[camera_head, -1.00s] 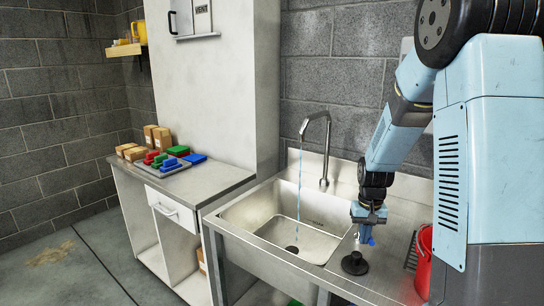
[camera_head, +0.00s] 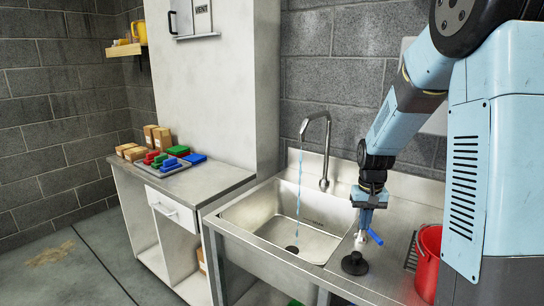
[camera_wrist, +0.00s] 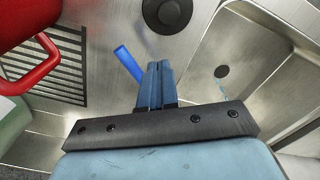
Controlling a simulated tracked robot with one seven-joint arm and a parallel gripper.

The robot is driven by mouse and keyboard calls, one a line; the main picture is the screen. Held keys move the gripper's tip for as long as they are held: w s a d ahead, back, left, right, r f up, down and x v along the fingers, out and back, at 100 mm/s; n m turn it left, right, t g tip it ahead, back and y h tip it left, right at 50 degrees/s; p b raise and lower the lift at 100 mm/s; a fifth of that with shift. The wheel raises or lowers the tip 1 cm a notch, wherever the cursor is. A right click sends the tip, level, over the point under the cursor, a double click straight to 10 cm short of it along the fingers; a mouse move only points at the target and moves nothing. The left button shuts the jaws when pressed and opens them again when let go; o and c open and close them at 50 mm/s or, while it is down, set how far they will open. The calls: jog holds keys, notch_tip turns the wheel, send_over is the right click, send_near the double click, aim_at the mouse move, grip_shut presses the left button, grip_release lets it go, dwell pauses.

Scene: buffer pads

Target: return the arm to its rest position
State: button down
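My arm reaches down from the right over the steel sink counter in the head view. My gripper (camera_head: 366,226) is above the counter, right of the basin and above a black round knob (camera_head: 354,263). In the wrist view its two fingers (camera_wrist: 155,68) lie side by side, shut, with nothing visible between them. A small blue lever (camera_head: 375,237) shows just right of the fingertips, by a pale fitting; it also shows in the wrist view (camera_wrist: 128,63), left of the fingers. I cannot tell whether the fingers touch it.
A sink basin (camera_head: 268,225) lies left of my gripper, under a tall faucet (camera_head: 326,150) with a thin blue stream. A red bucket (camera_head: 427,262) stands at right. A tray of coloured blocks (camera_head: 168,163) and cardboard boxes (camera_head: 151,135) are on the left cabinet.

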jog(key=s+a+r+t, duration=0.1)
jog(key=s+r+t, duration=0.1)
jog(key=s+r, duration=0.7)
jog(key=s+a+r+n+t, duration=0.1)
jog(key=s+a+r+t, duration=0.1)
jog(key=s+r, duration=0.8)
jog(key=shift+s+a+t, duration=0.25)
jog(key=shift+s+t, duration=0.55)
jog(key=shift+s, duration=1.75)
jog(key=c, duration=1.8)
grip_release()
jog(key=shift+c, duration=0.2)
